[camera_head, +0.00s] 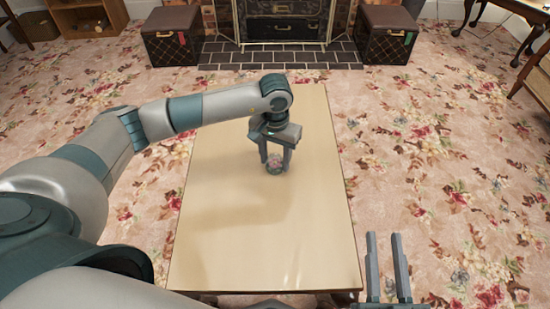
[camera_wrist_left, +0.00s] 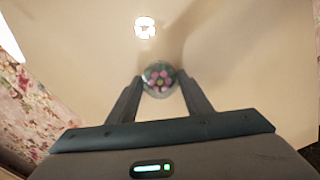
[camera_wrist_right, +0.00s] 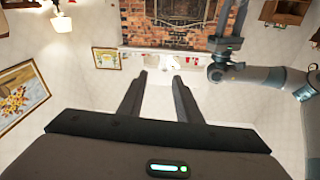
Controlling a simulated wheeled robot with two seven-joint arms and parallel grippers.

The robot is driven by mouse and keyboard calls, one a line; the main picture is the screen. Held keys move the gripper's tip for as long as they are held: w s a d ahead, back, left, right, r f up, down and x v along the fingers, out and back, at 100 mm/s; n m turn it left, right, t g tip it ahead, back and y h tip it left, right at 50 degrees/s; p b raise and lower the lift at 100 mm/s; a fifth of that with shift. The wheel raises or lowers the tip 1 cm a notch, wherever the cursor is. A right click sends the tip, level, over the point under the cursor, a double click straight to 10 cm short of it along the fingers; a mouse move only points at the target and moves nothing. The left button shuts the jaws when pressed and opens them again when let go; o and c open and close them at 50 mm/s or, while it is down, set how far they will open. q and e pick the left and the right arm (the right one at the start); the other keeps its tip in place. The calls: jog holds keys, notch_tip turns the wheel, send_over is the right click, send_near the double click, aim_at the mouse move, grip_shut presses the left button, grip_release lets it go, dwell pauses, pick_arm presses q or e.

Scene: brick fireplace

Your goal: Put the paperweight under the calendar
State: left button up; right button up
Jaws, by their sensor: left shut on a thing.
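The paperweight (camera_head: 275,163) is a small clear glass dome with a pink flower inside. My left gripper (camera_head: 276,168) is shut on it over the far half of the pale table. In the left wrist view the paperweight (camera_wrist_left: 159,79) sits between the fingertips. I cannot tell whether it touches the table top. My right gripper (camera_head: 388,238) is open and empty, at the table's near right corner. In the right wrist view its fingers stand apart with nothing between them. I cannot make out a calendar in any view.
The table (camera_head: 250,240) is otherwise bare. Beyond it are a stone hearth (camera_head: 280,55), the fireplace and two dark chests (camera_head: 173,38). Flowered carpet surrounds the table. In the right wrist view, a framed thing (camera_wrist_right: 105,58) shows near the mantel.

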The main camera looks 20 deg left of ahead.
aim_at(275, 157)
jog(key=shift+r, duration=0.25)
pick_arm(q)
jog(key=o, duration=1.3)
jog(key=shift+c, duration=0.2)
pick_arm(e)
jog(key=shift+s+r, duration=0.1)
pick_arm(q)
jog(key=shift+r, duration=0.5)
notch_tip(275, 157, up, 11)
jog(key=p, duration=0.1)
pick_arm(e)
jog(key=f+g, duration=0.2)
jog(key=f, duration=0.1)
jog(key=f+h, duration=0.1)
jog(key=f, duration=0.1)
jog(key=shift+w+d+f+g, duration=0.15)
jog(key=shift+w+d+g, duration=0.1)
jog(key=shift+d+g, duration=0.15)
pick_arm(q)
jog(key=shift+r, duration=0.1)
